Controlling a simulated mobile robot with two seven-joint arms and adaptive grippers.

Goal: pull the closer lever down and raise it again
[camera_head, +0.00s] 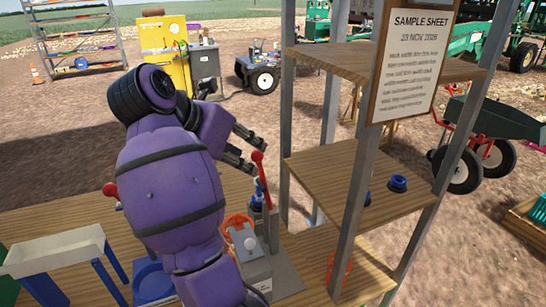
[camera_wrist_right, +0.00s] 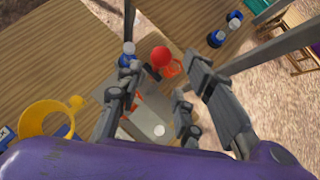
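A lever with a red knob (camera_head: 257,157) rises from a grey metal device on the wooden table. The knob also shows in the right wrist view (camera_wrist_right: 161,56), in line with the space between my fingers. My right gripper (camera_head: 241,149) is open and empty, its fingers just beside and above the knob; I cannot tell whether they touch it. A second red knob (camera_head: 109,188) shows at the left edge of my purple arm, and its lower part is hidden. My left gripper is not in view.
A wooden shelf (camera_head: 345,180) on metal posts stands right of the lever, with a sample sheet (camera_head: 413,55) on its front. A white tray (camera_head: 60,248) is at the left of the table. A yellow mug-like ring (camera_wrist_right: 45,120) shows in the wrist view.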

